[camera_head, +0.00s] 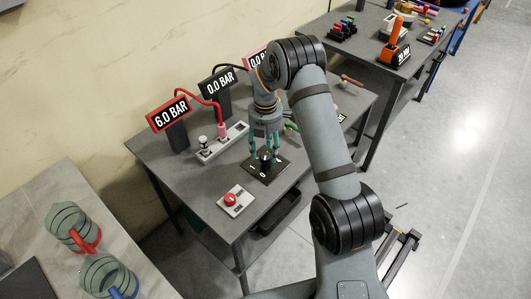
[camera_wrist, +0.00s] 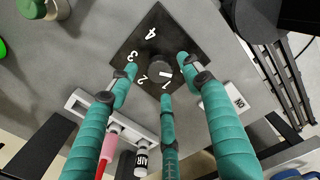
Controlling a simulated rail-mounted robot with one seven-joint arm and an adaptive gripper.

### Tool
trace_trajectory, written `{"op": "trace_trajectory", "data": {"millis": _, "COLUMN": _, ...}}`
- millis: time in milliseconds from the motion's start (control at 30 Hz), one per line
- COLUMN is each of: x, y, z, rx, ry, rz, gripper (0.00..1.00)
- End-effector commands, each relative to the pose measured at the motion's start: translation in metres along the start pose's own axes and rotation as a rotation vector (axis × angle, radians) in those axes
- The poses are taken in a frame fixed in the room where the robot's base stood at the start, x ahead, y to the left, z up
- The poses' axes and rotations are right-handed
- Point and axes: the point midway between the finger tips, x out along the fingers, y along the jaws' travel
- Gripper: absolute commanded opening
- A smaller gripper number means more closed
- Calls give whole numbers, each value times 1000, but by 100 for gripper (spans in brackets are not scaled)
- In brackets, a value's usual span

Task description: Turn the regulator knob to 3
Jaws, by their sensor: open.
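The regulator knob (camera_wrist: 158,68) is a round black knob on a square black plate (camera_wrist: 178,38) with white numerals 1 to 4. A short white mark on the knob lies on its side toward the numeral 1; its exact pointing is hard to tell. In the head view the plate (camera_head: 270,174) lies on the grey table, and the knob (camera_head: 265,158) is partly hidden by my fingers. My gripper (camera_head: 266,152) points down over the knob. In the wrist view, the three teal fingers of my gripper (camera_wrist: 160,79) are spread around the knob, with gaps to it.
A red button box (camera_head: 235,201) stands in front of the plate. A grey manifold strip (camera_head: 222,142) with a red hose lies behind left. Displays read 6.0 BAR (camera_head: 168,110) and 0.0 BAR (camera_head: 219,82). Small parts lie to the right near my arm.

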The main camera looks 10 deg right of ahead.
Motion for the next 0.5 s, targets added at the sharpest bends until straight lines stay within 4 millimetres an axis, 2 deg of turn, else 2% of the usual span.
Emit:
{"op": "trace_trajectory", "data": {"millis": 200, "x": 22, "y": 0, "z": 0, "rx": 0, "ry": 0, "rz": 0, "gripper": 49}}
{"op": "trace_trajectory", "data": {"millis": 500, "x": 26, "y": 0, "z": 0, "rx": 1, "ry": -1, "rz": 2, "gripper": 49}}
